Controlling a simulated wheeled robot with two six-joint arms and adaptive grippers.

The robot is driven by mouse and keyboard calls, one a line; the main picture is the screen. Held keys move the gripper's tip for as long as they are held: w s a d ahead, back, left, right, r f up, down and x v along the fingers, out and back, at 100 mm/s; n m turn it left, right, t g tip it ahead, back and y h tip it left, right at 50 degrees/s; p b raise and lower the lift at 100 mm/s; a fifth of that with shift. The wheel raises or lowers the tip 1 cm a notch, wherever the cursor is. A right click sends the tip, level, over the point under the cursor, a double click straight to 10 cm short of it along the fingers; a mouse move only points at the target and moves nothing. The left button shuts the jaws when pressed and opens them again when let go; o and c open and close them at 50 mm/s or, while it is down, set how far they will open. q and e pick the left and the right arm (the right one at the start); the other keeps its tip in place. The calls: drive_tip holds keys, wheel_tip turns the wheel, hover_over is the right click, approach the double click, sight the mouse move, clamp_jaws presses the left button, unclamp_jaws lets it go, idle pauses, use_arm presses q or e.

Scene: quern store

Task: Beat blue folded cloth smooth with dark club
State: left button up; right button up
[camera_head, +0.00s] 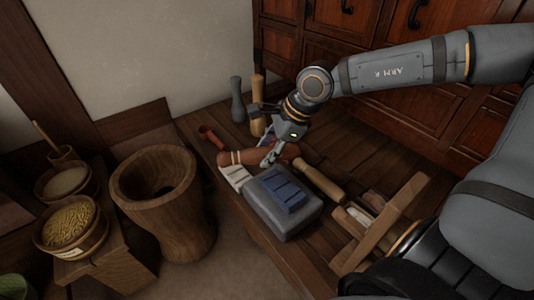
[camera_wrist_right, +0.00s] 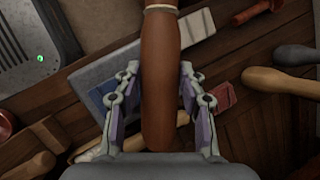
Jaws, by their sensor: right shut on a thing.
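The blue folded cloth (camera_head: 287,190) lies on top of a grey stone block (camera_head: 290,220) on the wooden platform. Part of the block and a blue edge of the cloth (camera_wrist_right: 104,92) show in the right wrist view, partly hidden behind the club. My right gripper (camera_head: 270,156) is shut on the dark reddish-brown club (camera_head: 236,158), just behind the block. In the right wrist view the club (camera_wrist_right: 160,100) runs lengthwise between the fingers, with a pale ring near its top. I cannot tell whether the club touches the platform. My left gripper is not in view.
A grey club (camera_head: 238,98) and a tan club (camera_head: 257,110) stand behind the gripper. A pale roller (camera_head: 319,180) lies right of the block, near a wooden frame (camera_head: 385,222). A white cloth (camera_head: 235,176) lies left. A wooden mortar (camera_head: 165,205) stands off the platform.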

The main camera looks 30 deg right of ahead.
sight(261, 177)
drive_tip(key=shift+f+b, duration=1.35)
drive_tip(key=shift+f, duration=0.45)
wheel_tip(261, 177, down, 4)
drive_tip(key=b, duration=0.4)
drive_tip(key=shift+f, duration=0.1)
drive_tip(key=shift+r+p, duration=0.4)
drive_tip(key=shift+r, duration=0.05)
clamp_jaws()
drive_tip(key=shift+f, duration=0.15)
